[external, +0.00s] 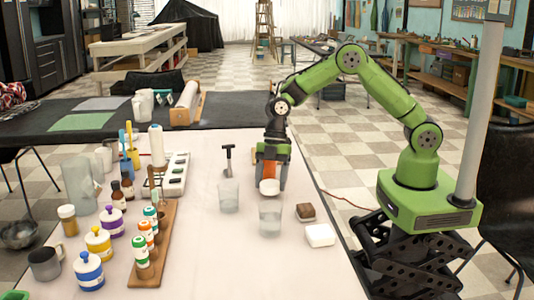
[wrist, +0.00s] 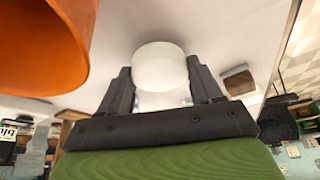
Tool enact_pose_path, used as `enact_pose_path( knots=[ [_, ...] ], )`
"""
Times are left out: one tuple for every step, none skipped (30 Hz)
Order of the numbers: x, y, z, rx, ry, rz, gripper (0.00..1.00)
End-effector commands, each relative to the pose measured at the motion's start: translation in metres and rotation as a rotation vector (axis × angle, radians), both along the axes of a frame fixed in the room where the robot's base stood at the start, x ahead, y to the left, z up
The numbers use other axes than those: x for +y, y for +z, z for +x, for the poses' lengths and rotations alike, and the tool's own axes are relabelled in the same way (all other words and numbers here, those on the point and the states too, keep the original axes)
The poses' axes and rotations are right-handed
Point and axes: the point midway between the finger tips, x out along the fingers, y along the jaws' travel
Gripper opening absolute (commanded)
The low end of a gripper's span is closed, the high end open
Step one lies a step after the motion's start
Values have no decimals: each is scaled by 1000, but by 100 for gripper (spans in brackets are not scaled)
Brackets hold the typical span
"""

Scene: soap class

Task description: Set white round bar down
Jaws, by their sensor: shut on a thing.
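The white round bar (external: 269,187) is in my gripper (external: 270,180), low over the white table in the external view. In the wrist view the bar (wrist: 160,67) sits between the two dark fingertips of my gripper (wrist: 160,82), which is shut on it. I cannot tell from these views whether the bar touches the table. A clear glass beaker (external: 270,217) stands just in front of the bar in the external view.
Another glass beaker (external: 229,195) stands left of my gripper. A brown bar (external: 305,212) and a white square bar (external: 320,235) lie to the right. An orange container (wrist: 40,45) is close by in the wrist view. The table's front middle is clear.

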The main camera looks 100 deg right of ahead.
Motion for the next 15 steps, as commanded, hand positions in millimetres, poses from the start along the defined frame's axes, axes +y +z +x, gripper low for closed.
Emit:
enact_pose_path(
  knots=[
    [0, -13, -1, 4, -1, 0, 28],
    [0, -16, 0, 2, -1, 0, 28],
    [0, -16, 0, 1, -1, -1, 28],
    [0, -15, 0, 0, 0, -1, 28],
    [0, -15, 0, 0, 0, -1, 28],
    [0, -14, 0, 0, 0, -1, 28],
    [0, -14, 0, 0, -1, -1, 28],
    [0, -14, 0, 0, -1, -1, 28],
    [0, -14, 0, 0, -1, -1, 28],
    [0, -16, 0, 0, -1, -1, 28],
    [0, -17, 0, 0, -1, -1, 28],
    [0, -18, 0, 0, -1, -1, 28],
    [0, -17, 0, 1, -1, -1, 69],
    [0, -17, 0, 1, -1, -1, 74],
    [0, -17, 0, 1, -1, -1, 80]
  ],
)
